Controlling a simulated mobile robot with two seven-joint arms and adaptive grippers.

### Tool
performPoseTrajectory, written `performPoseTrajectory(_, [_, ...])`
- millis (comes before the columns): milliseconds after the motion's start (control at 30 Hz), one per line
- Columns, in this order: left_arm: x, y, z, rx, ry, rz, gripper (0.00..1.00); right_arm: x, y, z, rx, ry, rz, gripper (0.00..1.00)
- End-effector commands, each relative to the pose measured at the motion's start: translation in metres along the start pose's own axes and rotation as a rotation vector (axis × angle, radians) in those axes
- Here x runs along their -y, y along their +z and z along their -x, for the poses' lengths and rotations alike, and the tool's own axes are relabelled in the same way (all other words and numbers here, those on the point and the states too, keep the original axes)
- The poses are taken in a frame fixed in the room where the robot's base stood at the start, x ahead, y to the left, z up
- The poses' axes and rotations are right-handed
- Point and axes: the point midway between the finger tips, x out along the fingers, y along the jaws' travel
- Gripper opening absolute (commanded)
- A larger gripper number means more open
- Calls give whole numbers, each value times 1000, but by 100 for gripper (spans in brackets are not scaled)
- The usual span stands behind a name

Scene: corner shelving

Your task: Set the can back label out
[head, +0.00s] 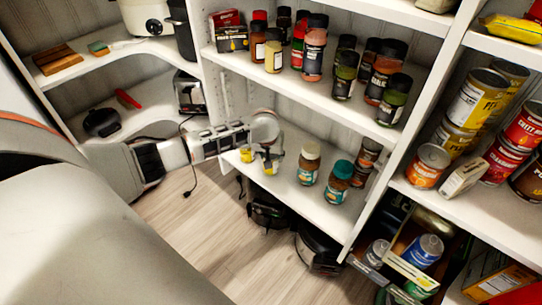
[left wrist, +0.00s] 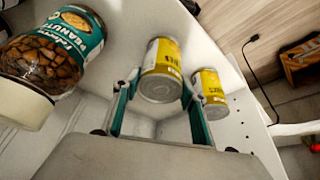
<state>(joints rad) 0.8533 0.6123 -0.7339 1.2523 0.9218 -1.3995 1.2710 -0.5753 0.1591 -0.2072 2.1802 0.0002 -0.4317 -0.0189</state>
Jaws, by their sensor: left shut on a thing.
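My left gripper (head: 266,156) reaches over the middle shelf and is shut on a small yellow can (head: 269,167). In the left wrist view the held can (left wrist: 163,72) sits between the two fingers (left wrist: 157,98), with its grey end toward the camera and dark print on its yellow label. A second yellow can (head: 247,155) stands just beside it. It also shows outside the right finger in the left wrist view (left wrist: 211,97). The fingers partly hide the held can in the head view. My right gripper is not in view.
A white-lidded jar (head: 309,163) and a teal-lidded jar (head: 339,183) stand to the right on the same shelf (head: 318,208). The shelf above (head: 300,86) carries several spice jars. Larger cans (head: 428,166) fill the right shelving. A dark cable (head: 188,165) hangs at left.

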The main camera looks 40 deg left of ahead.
Motion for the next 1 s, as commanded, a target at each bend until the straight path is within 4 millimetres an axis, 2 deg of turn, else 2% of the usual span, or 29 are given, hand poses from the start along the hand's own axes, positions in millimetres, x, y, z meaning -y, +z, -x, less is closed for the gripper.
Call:
performPoseTrajectory(400, [0, 2, -6, 0, 0, 1, 6, -1, 4, 0, 8, 4, -2, 40])
performPoseTrajectory(433, [0, 2, -5, -1, 0, 0, 50, -1, 4, 0, 8, 4, -2, 40])
performPoseTrajectory(500, [0, 2, -5, -1, 0, 0, 62, -1, 4, 0, 8, 4, -3, 40])
performPoseTrajectory(833, [0, 4, -6, 2, -1, 0, 62, -1, 0, 0, 1, 5, -6, 40])
performPoseTrajectory(1000, [0, 3, 5, 1, 1, -1, 62, -1, 1, 0, 2, 4, -4, 40])
